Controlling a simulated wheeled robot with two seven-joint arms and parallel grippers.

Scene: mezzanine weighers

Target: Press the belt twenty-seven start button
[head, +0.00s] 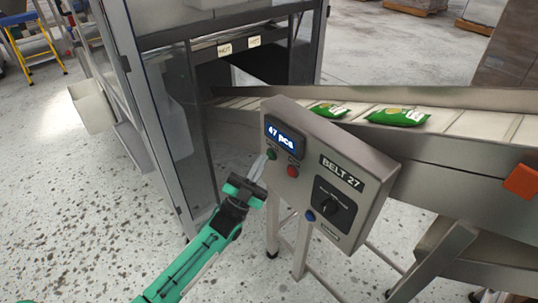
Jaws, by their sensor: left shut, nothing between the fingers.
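A grey control box (353,158) labelled BELT 27 stands on legs beside a conveyor. Its display (284,137) reads 47 pcs. A green button (271,154) sits below the display, with a red button (292,171) to its right. A black rotary knob (335,206) and a blue button (310,215) are lower on the panel. My left gripper (261,165) is shut and empty, with its fingertips close to the green button and partly covering it. I cannot tell whether they touch it. My right gripper is not in view.
The conveyor belt (459,124) behind the box carries green bags (398,117). A metal-framed machine cabinet (168,110) stands left of the box. An orange block (521,181) is on the conveyor's side rail. Speckled floor (90,220) is clear at the lower left.

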